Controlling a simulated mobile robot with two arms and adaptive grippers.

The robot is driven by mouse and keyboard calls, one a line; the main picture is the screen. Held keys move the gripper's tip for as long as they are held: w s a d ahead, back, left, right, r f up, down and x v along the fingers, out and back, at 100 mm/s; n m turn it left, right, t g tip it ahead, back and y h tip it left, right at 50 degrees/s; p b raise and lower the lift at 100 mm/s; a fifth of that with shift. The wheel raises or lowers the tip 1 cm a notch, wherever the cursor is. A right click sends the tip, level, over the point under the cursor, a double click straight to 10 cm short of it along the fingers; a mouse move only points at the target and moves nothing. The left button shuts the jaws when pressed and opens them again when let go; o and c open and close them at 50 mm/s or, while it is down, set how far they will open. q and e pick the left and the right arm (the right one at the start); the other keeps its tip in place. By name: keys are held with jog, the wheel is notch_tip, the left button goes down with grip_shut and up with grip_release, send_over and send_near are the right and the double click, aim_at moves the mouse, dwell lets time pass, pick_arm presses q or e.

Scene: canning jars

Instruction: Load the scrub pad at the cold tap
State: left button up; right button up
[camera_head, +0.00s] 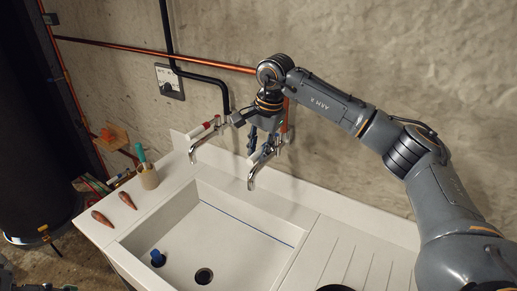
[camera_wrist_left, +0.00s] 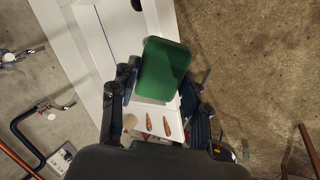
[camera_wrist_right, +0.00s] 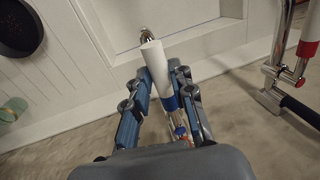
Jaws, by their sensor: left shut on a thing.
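The scrub pad (camera_wrist_left: 163,70), a green block, is held between the fingers of my left gripper (camera_wrist_left: 158,88); this gripper does not show clearly in the head view. The cold tap (camera_head: 262,163), chrome with a blue mark, stands at the sink's back wall. My right gripper (camera_head: 258,142) is at it. In the right wrist view the tap's white and blue lever (camera_wrist_right: 158,70) lies between the fingers of this gripper (camera_wrist_right: 166,78), close to both. I cannot tell whether they press on it. The spout's end shows beyond the lever.
The red-marked tap (camera_head: 208,134) stands left of the cold tap. The white sink (camera_head: 235,238) has a drain (camera_head: 203,276) and a blue object (camera_head: 157,258) inside. A cup with a green-handled tool (camera_head: 148,177) and two reddish-brown items (camera_head: 114,209) are on the left ledge. A ribbed drainboard (camera_head: 345,255) lies right.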

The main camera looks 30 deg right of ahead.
grip_shut()
pick_arm(q)
jog(key=shift+f, duration=0.1)
jog(key=shift+f+b, duration=0.6)
jog(key=shift+b, duration=0.05)
pick_arm(e)
jog(key=shift+s+d+f+n, duration=0.1)
jog(key=shift+s+d+n, duration=0.35)
jog(key=shift+n, duration=0.25)
pick_arm(q)
jog(key=shift+f, duration=0.15)
pick_arm(e)
jog(key=shift+s+d+n, duration=0.15)
jog(key=shift+s+n, duration=0.2)
jog(key=shift+n, duration=0.15)
pick_arm(q)
jog(key=shift+a, duration=0.1)
pick_arm(e)
jog(key=o, duration=0.7)
grip_release()
jog(key=shift+c, duration=0.2)
jog(key=shift+r, duration=0.25)
